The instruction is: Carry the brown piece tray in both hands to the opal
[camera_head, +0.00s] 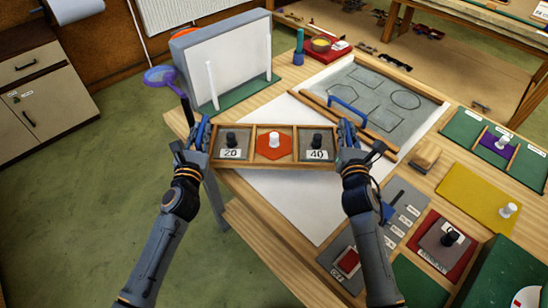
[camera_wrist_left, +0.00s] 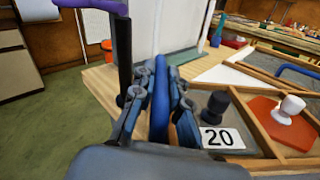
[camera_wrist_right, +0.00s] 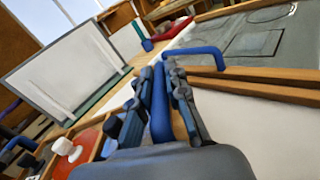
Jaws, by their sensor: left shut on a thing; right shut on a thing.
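The brown piece tray (camera_head: 244,164) is a wooden frame with three compartments. The left one holds a grey piece with a black knob and the label 20 (camera_head: 231,153), the middle one a red-orange piece with a white knob (camera_head: 274,145), the right one a grey piece with a black knob and the label 40 (camera_head: 318,154). My left gripper (camera_head: 204,132) is shut on the blue handle at the tray's left end, seen in the left wrist view (camera_wrist_left: 160,95). My right gripper (camera_head: 346,132) is shut on the blue handle at the right end (camera_wrist_right: 160,100). I cannot identify the opal for certain.
A light panel on a stand (camera_head: 225,60) is at the back left of the table, beside a purple magnifier (camera_head: 160,76). A drawing board (camera_head: 375,95) with a blue handle lies behind right. Yellow (camera_head: 478,195), green and red pieces fill the right side. White paper (camera_head: 285,205) lies under the tray.

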